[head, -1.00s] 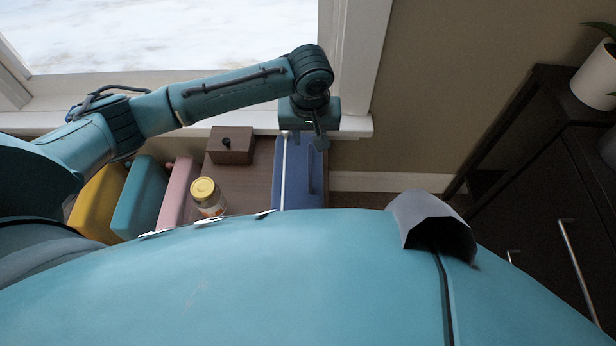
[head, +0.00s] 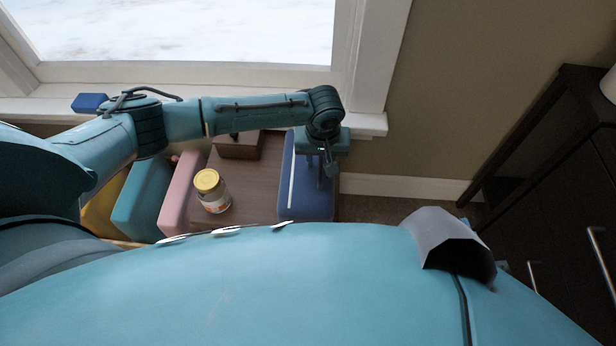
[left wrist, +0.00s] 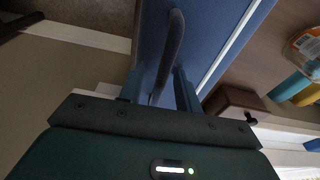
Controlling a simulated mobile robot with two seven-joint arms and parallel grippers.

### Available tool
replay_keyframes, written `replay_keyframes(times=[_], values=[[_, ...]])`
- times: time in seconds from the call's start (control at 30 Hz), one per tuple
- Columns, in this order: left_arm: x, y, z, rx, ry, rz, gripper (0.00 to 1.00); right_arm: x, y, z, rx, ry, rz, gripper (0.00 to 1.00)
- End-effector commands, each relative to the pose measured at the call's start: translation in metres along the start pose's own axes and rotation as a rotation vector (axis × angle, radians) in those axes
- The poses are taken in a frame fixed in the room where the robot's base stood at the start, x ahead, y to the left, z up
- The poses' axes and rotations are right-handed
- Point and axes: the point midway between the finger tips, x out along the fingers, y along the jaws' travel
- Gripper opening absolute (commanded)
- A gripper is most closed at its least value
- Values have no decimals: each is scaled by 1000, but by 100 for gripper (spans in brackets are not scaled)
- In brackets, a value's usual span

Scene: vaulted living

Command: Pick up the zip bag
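The zip bag (head: 300,200) is a blue, flat-topped bag with a pale stripe along it and a dark strap handle. It stands at the right end of the brown wooden surface. My left gripper (head: 325,172) is over its far right part. In the left wrist view the bag (left wrist: 225,28) fills the middle top, and its handle (left wrist: 174,42) runs down between the two fingers of my left gripper (left wrist: 160,85). The fingers are apart, with gaps beside the handle. Whether they touch it I cannot tell. My right gripper is not in view.
A yellow-lidded jar (head: 212,192) and a brown box with a knob (head: 238,147) share the brown surface (head: 257,185). Pink (head: 182,192) and teal (head: 142,200) blocks stand at left. The window sill (head: 365,124) is behind; a dark cabinet (head: 560,215) is at right.

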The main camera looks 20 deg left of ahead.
Motion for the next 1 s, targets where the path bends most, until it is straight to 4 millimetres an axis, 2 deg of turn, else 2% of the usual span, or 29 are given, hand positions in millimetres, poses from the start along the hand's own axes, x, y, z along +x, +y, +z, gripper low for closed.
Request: replay_keyframes(times=[0.17,0.57,1.0], values=[[-1,0,0,0,0,1,34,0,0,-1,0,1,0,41],[-1,0,0,0,0,0,1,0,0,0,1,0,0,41],[-1,0,0,0,0,0,0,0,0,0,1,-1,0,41]])
